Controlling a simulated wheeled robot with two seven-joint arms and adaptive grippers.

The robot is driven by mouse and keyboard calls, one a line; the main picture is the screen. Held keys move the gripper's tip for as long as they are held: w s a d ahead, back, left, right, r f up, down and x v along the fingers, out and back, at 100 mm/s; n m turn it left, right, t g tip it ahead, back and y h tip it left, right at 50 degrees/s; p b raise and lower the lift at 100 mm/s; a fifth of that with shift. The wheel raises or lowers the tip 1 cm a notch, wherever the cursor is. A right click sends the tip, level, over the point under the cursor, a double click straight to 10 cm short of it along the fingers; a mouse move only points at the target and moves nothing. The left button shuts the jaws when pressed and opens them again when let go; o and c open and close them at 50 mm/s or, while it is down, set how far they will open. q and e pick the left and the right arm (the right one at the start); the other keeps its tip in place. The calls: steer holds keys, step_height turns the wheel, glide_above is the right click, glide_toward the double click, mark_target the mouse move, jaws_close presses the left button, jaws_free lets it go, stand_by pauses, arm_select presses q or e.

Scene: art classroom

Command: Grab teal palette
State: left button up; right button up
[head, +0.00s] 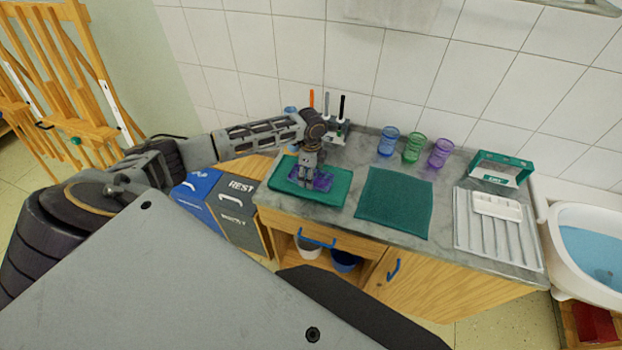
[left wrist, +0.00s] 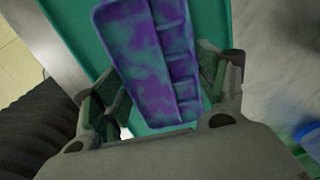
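The palette (head: 322,181), purple with teal blotches and several wells along one side, lies over the teal tray (head: 341,194) on the counter. In the left wrist view the palette (left wrist: 150,65) reaches in between the two fingers of my left gripper (left wrist: 160,75). The fingers are spread, one beside each long edge, and I cannot tell whether they touch it. In the head view my left gripper (head: 311,178) points down at the palette and hides part of it. My right gripper is not in view.
A flat green mat (head: 395,203) lies right of the tray. Blue (head: 388,142), green (head: 413,148) and purple (head: 440,153) cups stand behind it. A brush stand (head: 336,132) is close behind my left gripper. A white palette (head: 497,206) rests on a drying rack (head: 487,238) at right.

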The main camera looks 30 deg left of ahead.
arm_select(q)
steer(key=shift+c, duration=1.4)
steer(key=shift+r, duration=0.1)
step_height(320, 180, up, 10)
steer(key=shift+b, duration=0.3)
